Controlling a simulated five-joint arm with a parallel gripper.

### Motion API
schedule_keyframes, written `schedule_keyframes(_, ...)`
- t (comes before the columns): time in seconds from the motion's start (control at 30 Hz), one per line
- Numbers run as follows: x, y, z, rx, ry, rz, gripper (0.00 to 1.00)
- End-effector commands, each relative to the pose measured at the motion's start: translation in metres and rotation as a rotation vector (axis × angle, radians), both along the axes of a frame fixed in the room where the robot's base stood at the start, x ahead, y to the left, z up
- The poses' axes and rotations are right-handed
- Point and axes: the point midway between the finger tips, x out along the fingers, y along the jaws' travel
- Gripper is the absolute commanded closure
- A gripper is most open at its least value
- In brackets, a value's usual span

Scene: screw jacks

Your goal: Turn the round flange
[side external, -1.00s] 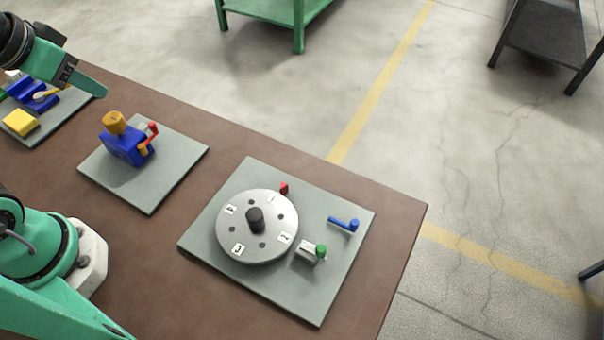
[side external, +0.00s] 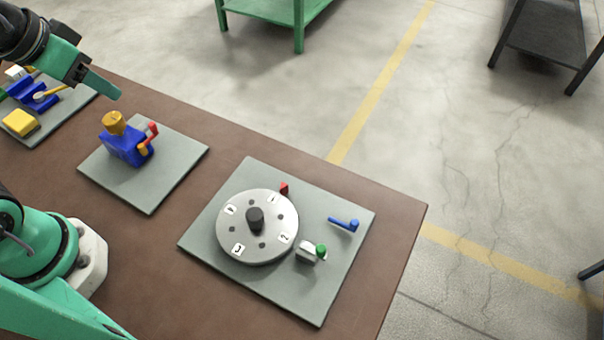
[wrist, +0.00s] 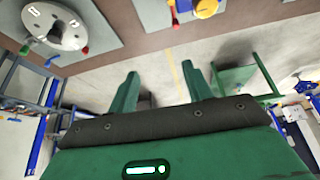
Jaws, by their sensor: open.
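The round flange (side external: 257,245) is a grey metal disc with numbered white labels, several holes and a dark central post (side external: 255,219). It lies on a grey-green plate (side external: 305,302) on the brown table. The flange also shows at the upper left of the wrist view (wrist: 70,36). My gripper (wrist: 163,84) is open and empty in the wrist view. In the side view it is at the upper left, above the table and away from the flange.
A blue screw jack (side external: 124,150) with an orange top and red crank stands on a plate left of the flange. Another plate at the far left holds a yellow block (side external: 19,122) and blue parts. Bare brown table lies between the plates.

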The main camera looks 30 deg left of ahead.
Motion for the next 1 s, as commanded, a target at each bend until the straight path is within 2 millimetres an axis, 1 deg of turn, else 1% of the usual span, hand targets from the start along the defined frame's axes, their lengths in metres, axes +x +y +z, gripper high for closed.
schedule_keyframes(0.27, 0.026, -0.049, -0.012, 0.012, 0.104, -0.167, 0.5)
schedule_keyframes(0.5, 0.041, -0.104, -0.032, 0.04, 0.198, -0.32, 0.5)
schedule_keyframes(0.77, 0.043, -0.169, -0.062, 0.089, 0.295, -0.483, 0.5)
schedule_keyframes(0.9, 0.037, -0.205, -0.083, 0.123, 0.345, -0.57, 0.5)
schedule_keyframes(1.0, 0.03, -0.228, -0.097, 0.148, 0.376, -0.624, 0.5)
